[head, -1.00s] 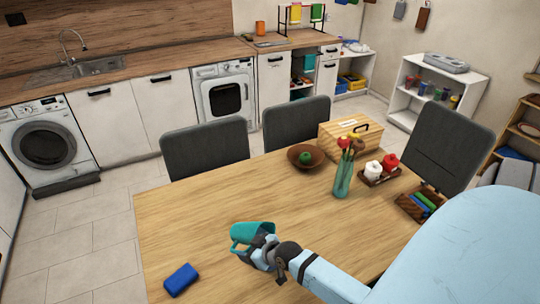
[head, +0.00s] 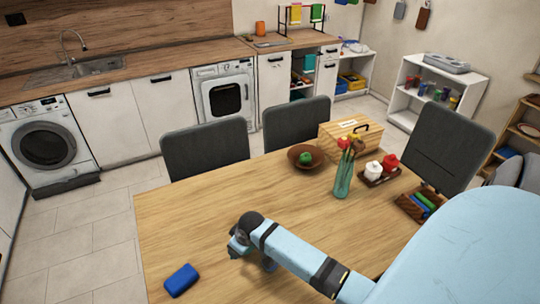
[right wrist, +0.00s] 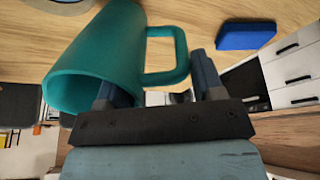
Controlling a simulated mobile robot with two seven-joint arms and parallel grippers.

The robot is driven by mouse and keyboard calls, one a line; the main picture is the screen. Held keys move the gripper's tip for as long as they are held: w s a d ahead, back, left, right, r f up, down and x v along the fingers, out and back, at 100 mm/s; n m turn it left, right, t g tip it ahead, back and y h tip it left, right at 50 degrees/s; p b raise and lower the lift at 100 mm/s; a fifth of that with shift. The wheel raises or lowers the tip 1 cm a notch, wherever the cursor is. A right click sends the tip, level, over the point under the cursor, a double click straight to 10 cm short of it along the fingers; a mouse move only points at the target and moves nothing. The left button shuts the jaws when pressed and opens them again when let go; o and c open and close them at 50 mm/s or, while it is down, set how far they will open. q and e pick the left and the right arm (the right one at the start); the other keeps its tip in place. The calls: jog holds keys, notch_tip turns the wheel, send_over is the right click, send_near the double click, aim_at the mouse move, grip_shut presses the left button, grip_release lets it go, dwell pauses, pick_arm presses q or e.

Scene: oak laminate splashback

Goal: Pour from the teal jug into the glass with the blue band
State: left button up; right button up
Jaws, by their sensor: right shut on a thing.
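The teal jug (right wrist: 100,50) is large in the right wrist view, tilted, with its open mouth toward the lower left. Its handle lies between the fingers of my right gripper (right wrist: 158,82), which is shut on it. In the head view my right gripper (head: 240,244) is over the front of the wooden table, and its arm hides most of the jug. I cannot clearly make out the glass with the blue band. A rounded bluish-grey edge at the top left of the right wrist view may be part of it. My left gripper is not in view.
A blue block (head: 181,280) lies at the table's front left. A green-teal vase with flowers (head: 343,180), a brown bowl (head: 296,160), a wooden box (head: 335,135) and a tray with jars stand further back. The table's left middle is clear.

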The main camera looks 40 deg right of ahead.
jog(key=shift+w+a+f+g+h, duration=0.1)
jog(key=shift+w+a+g+h, duration=0.15)
jog(key=shift+w+g, duration=0.65)
jog(key=shift+w+a+g+h, duration=0.1)
jog(key=shift+w+g+h, duration=0.15)
jog(key=shift+w+g, duration=0.65)
jog(key=shift+s+g, duration=0.25)
jog(key=shift+g, duration=0.05)
